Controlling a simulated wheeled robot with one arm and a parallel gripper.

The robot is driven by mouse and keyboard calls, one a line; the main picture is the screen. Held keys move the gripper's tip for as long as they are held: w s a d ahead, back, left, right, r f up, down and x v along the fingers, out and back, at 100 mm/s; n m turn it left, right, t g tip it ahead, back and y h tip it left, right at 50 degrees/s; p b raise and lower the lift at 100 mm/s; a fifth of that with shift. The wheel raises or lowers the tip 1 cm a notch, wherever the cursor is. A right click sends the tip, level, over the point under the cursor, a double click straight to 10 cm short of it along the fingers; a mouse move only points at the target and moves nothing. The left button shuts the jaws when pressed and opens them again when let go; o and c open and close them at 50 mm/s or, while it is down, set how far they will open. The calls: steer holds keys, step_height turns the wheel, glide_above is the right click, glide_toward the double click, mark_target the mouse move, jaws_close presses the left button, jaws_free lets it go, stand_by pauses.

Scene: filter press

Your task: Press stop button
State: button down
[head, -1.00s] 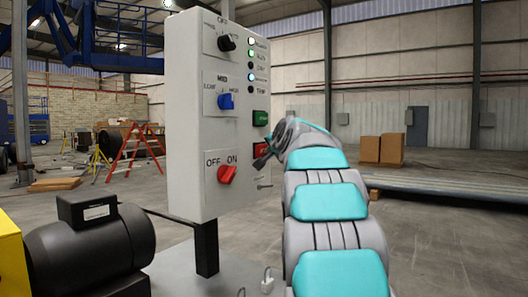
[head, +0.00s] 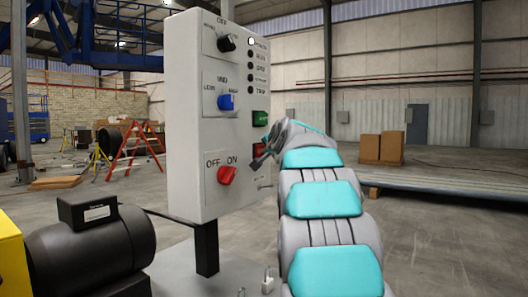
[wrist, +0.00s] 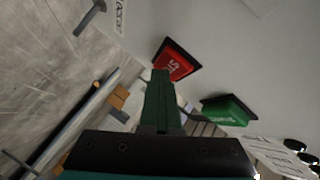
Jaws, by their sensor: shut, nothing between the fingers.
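The red stop button (head: 259,149) is on the right part of the grey control panel (head: 190,130), below the green start button (head: 259,117). My gripper (head: 262,160) is shut and empty, with its tip at the stop button's lower part in the head view. In the wrist view the closed fingers (wrist: 160,80) reach the edge of the red stop button (wrist: 175,62); its label is partly visible. The green start button (wrist: 228,110) is to the right of the fingers there. I cannot tell how far the stop button is pushed in.
The panel also has a black knob (head: 227,43), a blue knob (head: 226,102) and a red OFF/ON knob (head: 227,175). In the column of indicator lamps, only the top lamp (head: 251,41) looks lit. A black motor (head: 90,250) stands at the lower left.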

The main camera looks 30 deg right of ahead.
stand_by(0.3)
steer(key=shift+s+d+f+b, duration=0.1)
steer(key=shift+s+d+b, duration=0.1)
steer(key=shift+s, duration=0.25)
steer(key=shift+s+d+b, duration=0.1)
steer(key=shift+s+b, duration=0.05)
steer(key=shift+s, duration=0.3)
steer(key=s, duration=0.1)
steer(key=s+d, duration=0.1)
steer(key=s, duration=0.1)
steer(key=s+d+b, duration=0.1)
steer(key=shift+s, duration=0.35)
stand_by(0.6)
